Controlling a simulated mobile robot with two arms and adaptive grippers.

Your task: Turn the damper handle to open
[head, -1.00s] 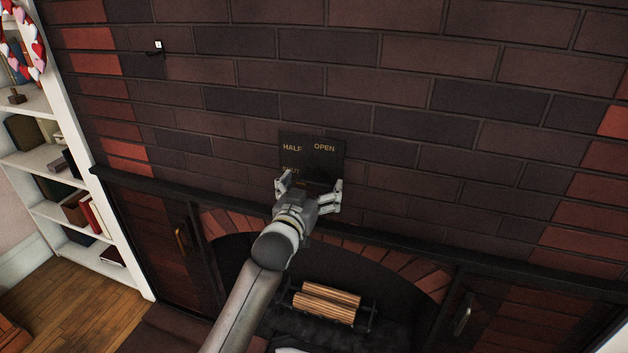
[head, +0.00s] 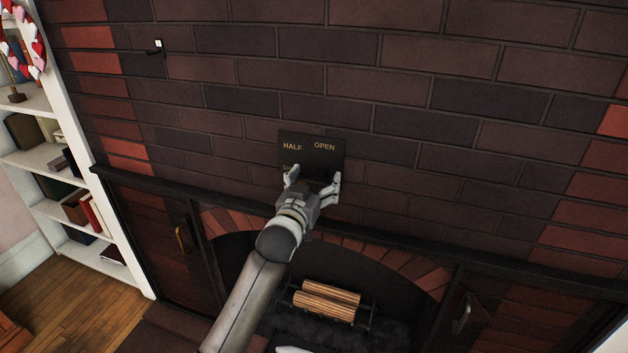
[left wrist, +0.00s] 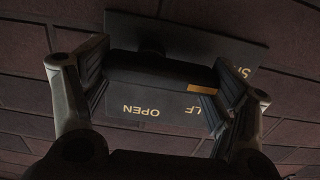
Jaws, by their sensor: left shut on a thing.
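The dark damper plate (head: 322,163) is on the brick wall above the fireplace, with HALF and OPEN readable in the head view. My left gripper (head: 313,180) is in front of its lower part and covers the handle there. In the left wrist view the plate (left wrist: 147,27) appears upside down. The dark damper handle (left wrist: 150,72) lies as a bar between the two fingers of my left gripper (left wrist: 157,88), which is shut on it. A yellow mark shows at the handle's right end, between the partly covered HALF and SHUT words.
A dark mantel ledge (head: 420,244) runs below the plate, above the arched firebox with logs (head: 325,302). A bookshelf (head: 50,160) stands far left. The wall around the plate is clear.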

